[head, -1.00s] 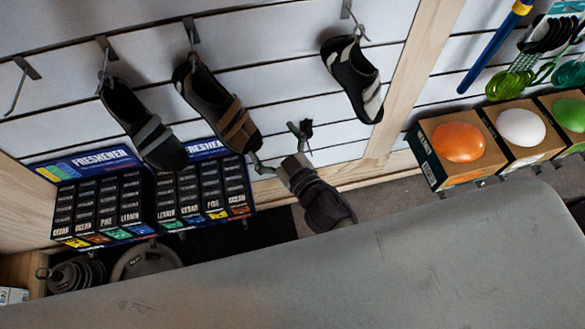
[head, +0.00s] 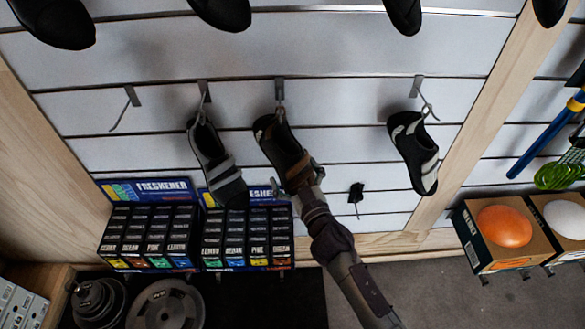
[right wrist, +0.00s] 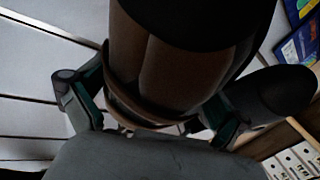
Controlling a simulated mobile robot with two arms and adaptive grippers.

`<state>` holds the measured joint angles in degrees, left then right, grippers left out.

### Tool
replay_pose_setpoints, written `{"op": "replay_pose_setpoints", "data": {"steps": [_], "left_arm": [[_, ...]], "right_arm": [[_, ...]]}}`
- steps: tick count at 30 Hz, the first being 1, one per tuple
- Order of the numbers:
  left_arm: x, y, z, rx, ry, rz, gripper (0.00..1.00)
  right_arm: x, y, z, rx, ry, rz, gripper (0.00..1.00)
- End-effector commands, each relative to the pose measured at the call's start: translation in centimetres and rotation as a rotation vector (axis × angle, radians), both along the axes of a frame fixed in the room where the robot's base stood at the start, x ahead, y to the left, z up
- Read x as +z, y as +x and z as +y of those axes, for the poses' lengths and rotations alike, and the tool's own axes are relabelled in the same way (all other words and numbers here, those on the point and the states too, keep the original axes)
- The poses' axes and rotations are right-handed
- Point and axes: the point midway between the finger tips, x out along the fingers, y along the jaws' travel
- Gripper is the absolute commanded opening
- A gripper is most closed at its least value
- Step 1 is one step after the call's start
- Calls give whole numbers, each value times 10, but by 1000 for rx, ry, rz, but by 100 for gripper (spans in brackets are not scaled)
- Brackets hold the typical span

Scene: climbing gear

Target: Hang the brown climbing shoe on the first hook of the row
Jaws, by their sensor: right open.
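The brown climbing shoe (head: 277,142) hangs toe-down from a hook (head: 280,90) in the row on the slatted wall. The leftmost hook (head: 128,103) is empty. My right gripper (head: 298,182) is at the shoe's toe end, with its fingers open on either side of it. In the right wrist view the brown shoe (right wrist: 170,75) fills the space between the spread fingers of the gripper (right wrist: 150,115); I cannot tell whether they touch it. My left gripper is not in view.
A grey-strapped shoe (head: 215,160) hangs just left of the brown one. A black-and-white shoe (head: 414,150) hangs further right. Freshener boxes (head: 150,235) stand below. Several dark shoe toes (head: 220,10) hang above. A small black clip (head: 356,195) is right of my gripper.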

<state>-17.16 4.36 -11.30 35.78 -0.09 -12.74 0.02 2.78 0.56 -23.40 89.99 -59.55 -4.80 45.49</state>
Motion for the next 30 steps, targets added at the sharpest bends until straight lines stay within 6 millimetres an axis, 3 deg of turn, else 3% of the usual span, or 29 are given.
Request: {"op": "replay_pose_setpoints", "data": {"steps": [12,23,30], "left_arm": [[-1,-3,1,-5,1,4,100],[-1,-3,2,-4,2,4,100],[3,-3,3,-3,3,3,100]], "right_arm": [[0,9,3,0,-1,1,100],[0,9,3,0,-1,1,42],[5,8,3,0,0,-1,39]]}}
